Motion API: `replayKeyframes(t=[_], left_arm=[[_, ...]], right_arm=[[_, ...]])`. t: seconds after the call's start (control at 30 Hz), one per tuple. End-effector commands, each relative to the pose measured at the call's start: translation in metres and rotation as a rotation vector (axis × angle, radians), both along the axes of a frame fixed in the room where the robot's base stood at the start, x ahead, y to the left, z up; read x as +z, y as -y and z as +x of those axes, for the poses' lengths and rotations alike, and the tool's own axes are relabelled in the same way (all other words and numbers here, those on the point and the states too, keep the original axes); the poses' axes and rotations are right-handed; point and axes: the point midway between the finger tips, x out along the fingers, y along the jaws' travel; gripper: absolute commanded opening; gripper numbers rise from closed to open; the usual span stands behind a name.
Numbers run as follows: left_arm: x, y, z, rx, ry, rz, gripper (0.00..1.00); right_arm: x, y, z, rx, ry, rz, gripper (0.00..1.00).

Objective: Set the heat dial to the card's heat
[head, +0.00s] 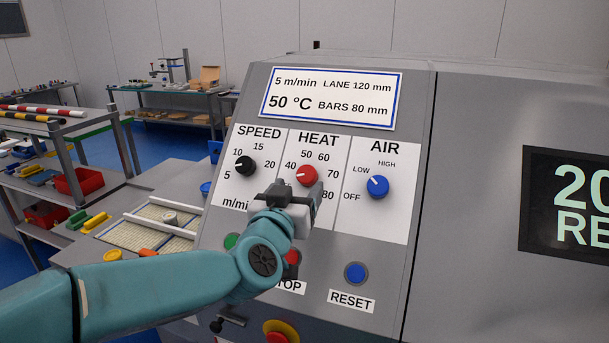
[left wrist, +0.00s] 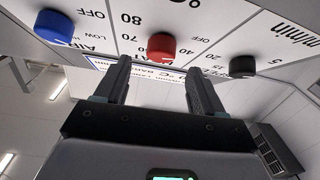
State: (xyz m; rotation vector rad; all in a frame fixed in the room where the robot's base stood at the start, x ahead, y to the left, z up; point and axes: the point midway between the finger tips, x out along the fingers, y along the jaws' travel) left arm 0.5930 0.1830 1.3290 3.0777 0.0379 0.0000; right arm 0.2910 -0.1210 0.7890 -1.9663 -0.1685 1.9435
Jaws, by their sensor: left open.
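The card (head: 330,97) on the sloped panel reads 5 m/min, lane 120 mm, 50 °C and bars 80 mm. The red heat dial (head: 306,175) sits below it, with a scale from 40 to 80. A pale mark on its left side seems to face 40. My left gripper (head: 296,190) is just below and in front of the dial, open and empty. In the left wrist view, the red dial (left wrist: 161,46) is beyond the two spread fingers (left wrist: 158,68), roughly between them, and apart from them as far as I can see. My right gripper is not in view.
The black speed dial (head: 245,165) is left of the heat dial and the blue air dial (head: 377,187) right of it. Below are a blue reset button (head: 356,273) and a stop button partly hidden by my arm. A display (head: 575,205) is at right.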

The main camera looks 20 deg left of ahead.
Motion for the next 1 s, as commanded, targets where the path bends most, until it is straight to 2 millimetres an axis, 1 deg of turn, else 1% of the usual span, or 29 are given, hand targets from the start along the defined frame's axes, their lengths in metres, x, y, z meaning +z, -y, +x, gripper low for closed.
replayKeyframes(t=[0.03, 0.1, 0.23, 0.4, 0.63, 0.67, 0.7, 0.77, 0.8, 1.0], left_arm=[[0.002, 0.000, 0.012, 0.001, -0.002, 0.001, 0.69], [0.001, -0.001, 0.025, 0.002, -0.002, 0.000, 0.69], [0.001, -0.001, 0.042, 0.000, -0.002, 0.000, 0.69], [0.000, -0.001, 0.051, 0.000, 0.000, 0.000, 0.69], [0.000, -0.001, 0.051, 0.000, 0.000, 0.000, 0.69], [0.000, -0.001, 0.051, 0.000, 0.000, 0.000, 0.59], [0.000, -0.001, 0.051, 0.000, 0.000, 0.000, 0.46], [0.000, -0.001, 0.051, 0.000, 0.000, 0.000, 0.26], [0.000, -0.001, 0.051, 0.000, 0.000, 0.000, 0.13], [-0.001, -0.001, 0.051, -0.002, 0.000, 0.001, 0.13]], right_arm=[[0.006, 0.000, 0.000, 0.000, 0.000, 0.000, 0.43], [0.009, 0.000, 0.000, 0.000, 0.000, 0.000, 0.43], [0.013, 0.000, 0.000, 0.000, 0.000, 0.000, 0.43], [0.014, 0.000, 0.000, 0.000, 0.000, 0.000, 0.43], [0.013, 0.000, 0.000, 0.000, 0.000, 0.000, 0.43], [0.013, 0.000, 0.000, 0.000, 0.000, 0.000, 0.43], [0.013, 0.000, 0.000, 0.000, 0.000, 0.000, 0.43], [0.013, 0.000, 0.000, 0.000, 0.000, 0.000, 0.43], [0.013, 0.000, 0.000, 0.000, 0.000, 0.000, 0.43], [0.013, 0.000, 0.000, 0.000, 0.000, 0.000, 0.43]])
